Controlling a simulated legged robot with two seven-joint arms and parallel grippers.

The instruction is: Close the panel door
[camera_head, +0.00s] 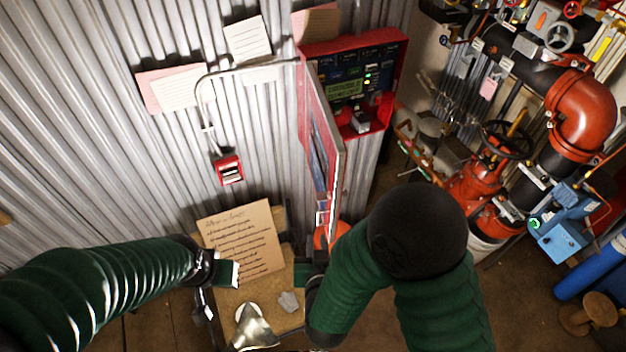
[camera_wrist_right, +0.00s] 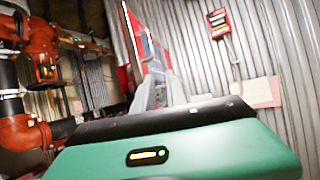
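The red control panel (camera_head: 392,88) is on the corrugated wall, its lit display and buttons exposed. Its panel door (camera_head: 326,150) stands open, swung out from the panel's left side and seen nearly edge-on. In the right wrist view, the door (camera_wrist_right: 134,45) rises just beyond the grey fingers of my right gripper (camera_wrist_right: 157,92). In the head view my right gripper (camera_head: 312,268) is low, near the door's bottom edge, partly hidden by my arm. Contact and finger gap are unclear.
A cardboard note (camera_head: 242,240) and a metal scoop-like object (camera_head: 254,328) lie on a surface below. A red call box (camera_head: 229,170) and conduit are on the wall. Red pipes and a valve (camera_head: 507,140) crowd the right. Space between door and panel looks clear.

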